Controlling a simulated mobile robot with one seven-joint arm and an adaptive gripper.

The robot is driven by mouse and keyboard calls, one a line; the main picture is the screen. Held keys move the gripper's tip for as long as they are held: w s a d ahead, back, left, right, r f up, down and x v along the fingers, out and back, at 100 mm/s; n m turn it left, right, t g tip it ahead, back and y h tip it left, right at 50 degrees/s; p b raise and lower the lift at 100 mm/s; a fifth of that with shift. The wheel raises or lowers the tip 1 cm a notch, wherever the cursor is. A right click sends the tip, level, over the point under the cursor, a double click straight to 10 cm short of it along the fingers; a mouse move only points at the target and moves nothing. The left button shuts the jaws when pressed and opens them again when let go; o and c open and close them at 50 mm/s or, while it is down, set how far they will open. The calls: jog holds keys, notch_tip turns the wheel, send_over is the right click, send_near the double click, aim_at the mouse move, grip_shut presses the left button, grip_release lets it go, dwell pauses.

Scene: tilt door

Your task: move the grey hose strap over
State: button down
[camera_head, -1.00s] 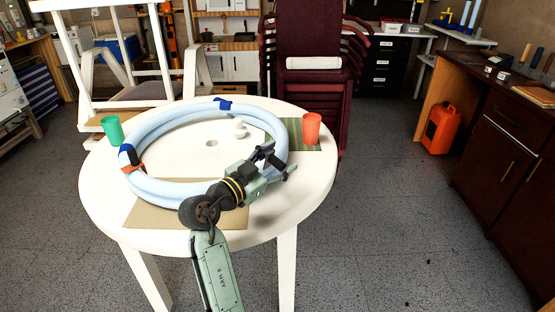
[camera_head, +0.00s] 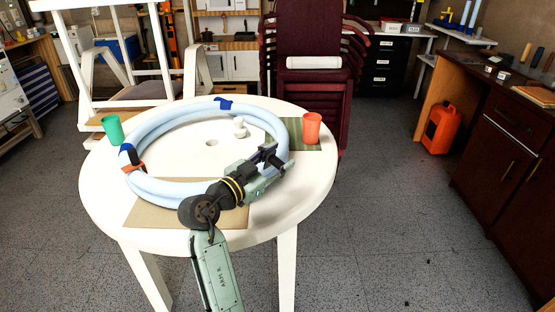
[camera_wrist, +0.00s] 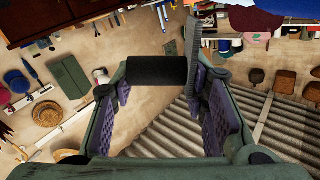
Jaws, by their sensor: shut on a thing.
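A light blue hose (camera_head: 165,120) lies in a coil on the round white table (camera_head: 310,190). Blue ties (camera_head: 223,104) and an orange band (camera_head: 134,168) sit on it. My gripper (camera_head: 271,158) is at the coil's right front side. In the wrist view, my gripper (camera_wrist: 157,72) has its purple-padded fingers apart with a dark roll (camera_wrist: 157,70) between them. A grey ribbed strip (camera_wrist: 193,45) stands at the roll's right end. Roll and strip look like the grey hose strap; its seat on the hose is hidden behind my gripper in the head view.
A green cup (camera_head: 113,129) stands at the table's left and a red cup (camera_head: 312,127) at its right, near the coil. A small white object (camera_head: 240,127) stands inside the coil. Stacked maroon chairs (camera_head: 305,80) are behind. The table's right front is bare.

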jog(key=shift+d, duration=0.15)
jog(key=n, duration=0.1)
jog(key=w+a+r+n+p, duration=0.1)
jog(key=n, duration=0.1)
jog(key=shift+n, duration=0.3)
jog(key=n+p, duration=0.1)
jog(key=w+a+n+p, duration=0.1)
jog(key=n, duration=0.1)
jog(key=shift+w+a+r+n, duration=0.1)
jog(key=shift+a+r+n, duration=0.05)
jog(key=shift+r+n, duration=0.2)
jog(key=shift+w+a+f+n+p, duration=0.1)
jog(key=shift+w+a+n+p, duration=0.3)
jog(key=shift+n, duration=0.6)
jog(key=shift+w+a+f+n+p, duration=0.1)
jog(key=shift+w+a+n+p, duration=0.3)
jog(key=shift+n, duration=0.65)
jog(key=shift+w+a+f+n+p, duration=0.1)
jog(key=shift+w+a+n+p, duration=0.3)
jog(key=shift+n, duration=0.6)
jog(key=shift+s+a, duration=0.15)
jog(key=c, duration=1)
grip_release()
jog(key=shift+f, duration=0.1)
